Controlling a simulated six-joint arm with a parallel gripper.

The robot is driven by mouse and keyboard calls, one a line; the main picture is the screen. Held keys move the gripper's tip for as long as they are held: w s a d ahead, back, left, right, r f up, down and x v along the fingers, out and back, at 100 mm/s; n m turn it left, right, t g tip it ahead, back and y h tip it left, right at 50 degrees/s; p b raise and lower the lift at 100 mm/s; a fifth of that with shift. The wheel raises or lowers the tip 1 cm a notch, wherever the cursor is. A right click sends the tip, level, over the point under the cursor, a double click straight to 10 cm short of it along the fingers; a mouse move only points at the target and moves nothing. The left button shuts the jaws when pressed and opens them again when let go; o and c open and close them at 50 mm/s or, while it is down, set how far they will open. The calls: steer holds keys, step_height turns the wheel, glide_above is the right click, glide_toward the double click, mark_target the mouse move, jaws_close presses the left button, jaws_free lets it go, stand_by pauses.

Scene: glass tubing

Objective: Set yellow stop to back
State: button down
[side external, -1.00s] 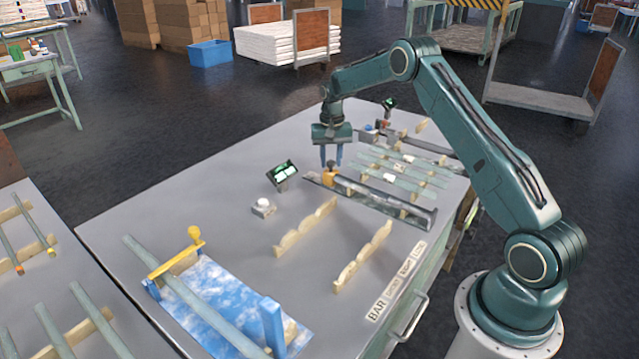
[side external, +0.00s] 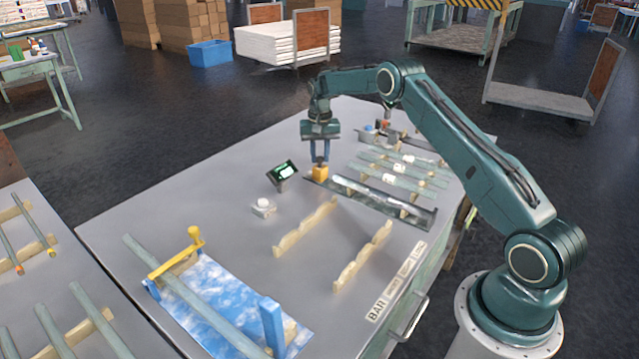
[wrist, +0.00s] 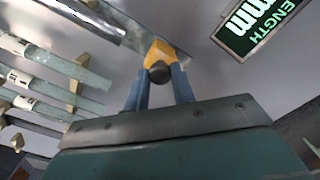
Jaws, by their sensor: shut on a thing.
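The yellow stop (side external: 320,173) is an orange-yellow block at the far left end of a dark metal rail (side external: 385,203). My gripper (side external: 320,160) points down with its blue fingers shut on the stop. In the wrist view the stop (wrist: 160,58), with a dark round knob on it, sits between the two blue fingers (wrist: 158,88). The rail also shows in the wrist view (wrist: 95,18), running up and left from the stop. Whether the stop touches the rail's end is hard to tell.
A small display (side external: 282,172) stands left of the stop, close to my gripper. Glass tubes (side external: 400,170) lie on wooden racks to the right. Empty notched wooden supports (side external: 305,228) stand in front. A blue-patterned fixture (side external: 215,300) holds a tube at the front left.

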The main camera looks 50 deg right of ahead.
mark_target(318, 157)
steer(key=shift+w+r, duration=0.1)
steer(key=shift+w, duration=0.35)
steer(key=c, duration=1.2)
jaws_free()
steer(key=shift+o, duration=0.2)
step_height(318, 157, up, 14)
